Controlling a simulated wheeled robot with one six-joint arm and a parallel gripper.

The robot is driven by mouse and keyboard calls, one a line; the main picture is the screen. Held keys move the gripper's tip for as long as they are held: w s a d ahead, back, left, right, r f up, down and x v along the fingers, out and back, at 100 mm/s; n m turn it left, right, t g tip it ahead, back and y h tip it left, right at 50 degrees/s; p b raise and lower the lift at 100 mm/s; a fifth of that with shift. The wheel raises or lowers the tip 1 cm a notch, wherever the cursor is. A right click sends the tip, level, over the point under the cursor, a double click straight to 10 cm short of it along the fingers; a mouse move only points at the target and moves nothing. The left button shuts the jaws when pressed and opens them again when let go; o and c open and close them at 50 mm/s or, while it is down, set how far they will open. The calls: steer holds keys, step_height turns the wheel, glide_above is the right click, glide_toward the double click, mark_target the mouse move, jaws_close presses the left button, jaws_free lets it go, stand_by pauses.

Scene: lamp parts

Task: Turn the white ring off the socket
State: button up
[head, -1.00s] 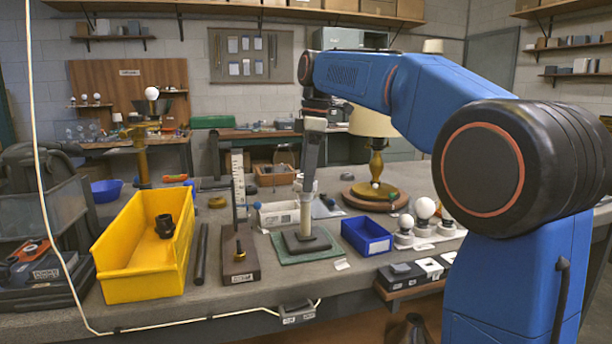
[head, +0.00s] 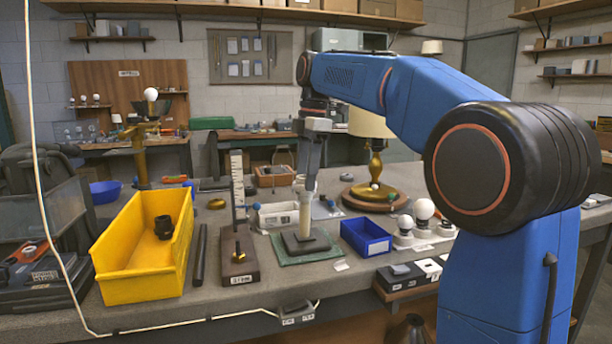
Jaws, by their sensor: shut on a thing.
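A pale cream stem (head: 304,221) stands upright on a dark square base (head: 305,242), which rests on a green mat (head: 285,259). My gripper (head: 306,194) reaches down from above and is shut at the top of this stem. The white ring and the socket are at the jaws, too small and too covered by the fingers to tell apart. I cannot see whether the ring is still on the thread or lifted clear.
A yellow bin (head: 145,275) with a dark part (head: 164,228) stands at left. An upright scale on a block (head: 238,268) is close left of the stem. A blue bin (head: 366,238) and white bulbs (head: 424,209) are at right. A lamp (head: 376,165) stands behind.

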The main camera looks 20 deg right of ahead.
steer(key=n, duration=0.3)
steer(key=shift+n, duration=0.3)
steer(key=shift+w+r+n, duration=0.1)
steer(key=shift+n, duration=0.4)
steer(key=n, duration=0.4)
steer(key=shift+g, duration=0.4)
steer(key=shift+n+h, duration=0.3)
steer(key=shift+n, duration=0.7)
steer(key=shift+a+n, duration=0.1)
steer(key=shift+n, duration=1.3)
